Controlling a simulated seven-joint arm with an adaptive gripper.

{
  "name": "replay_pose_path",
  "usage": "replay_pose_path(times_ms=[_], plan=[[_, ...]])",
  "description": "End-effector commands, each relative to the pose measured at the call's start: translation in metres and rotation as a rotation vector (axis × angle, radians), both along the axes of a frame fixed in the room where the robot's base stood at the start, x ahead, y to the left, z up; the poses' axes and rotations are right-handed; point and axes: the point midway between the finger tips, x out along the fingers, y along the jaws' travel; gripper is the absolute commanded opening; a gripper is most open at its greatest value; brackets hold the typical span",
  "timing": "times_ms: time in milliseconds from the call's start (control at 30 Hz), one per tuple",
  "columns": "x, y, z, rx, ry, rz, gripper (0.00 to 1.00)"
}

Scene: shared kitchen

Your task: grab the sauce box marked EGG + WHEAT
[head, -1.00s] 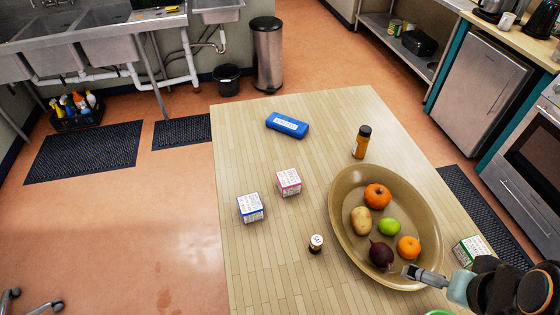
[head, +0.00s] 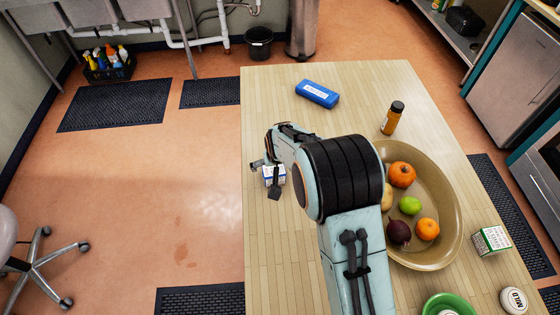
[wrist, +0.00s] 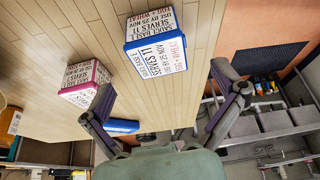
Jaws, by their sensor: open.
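A white sauce box with blue edges (wrist: 155,45) stands on the table in the wrist view, with "SAUCE BASE" and "SERVES 11" on it. In the head view the blue-edged box (head: 280,177) shows partly behind my gripper (head: 266,178). A pink-edged sauce box (wrist: 85,75) stands to its left in the wrist view; my arm hides it in the head view. A green-edged box (head: 491,240) stands at the right.
A large tan bowl (head: 445,230) of fruit and vegetables stands right of my arm. A blue case (head: 317,93) and an amber bottle (head: 392,118) stand farther back. A green bowl (head: 447,303) and a white-lidded jar (head: 514,300) are near the front. The table's left edge is close to my gripper.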

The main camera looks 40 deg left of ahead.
Motion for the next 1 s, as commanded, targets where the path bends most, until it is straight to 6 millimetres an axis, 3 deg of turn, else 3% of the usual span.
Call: replay_pose_path(times_ms=[333,667,767,900,1000], plan=[[0.013,0.014,-0.048,-0.002,0.002,-0.002,0.95],[0.015,0.016,-0.054,-0.001,0.001,-0.003,0.95],[0.015,0.016,-0.054,-0.001,0.001,-0.003,0.69],[0.015,0.016,-0.054,-0.001,0.001,-0.003,0.26],[0.015,0.016,-0.055,-0.002,0.002,-0.003,0.23]])
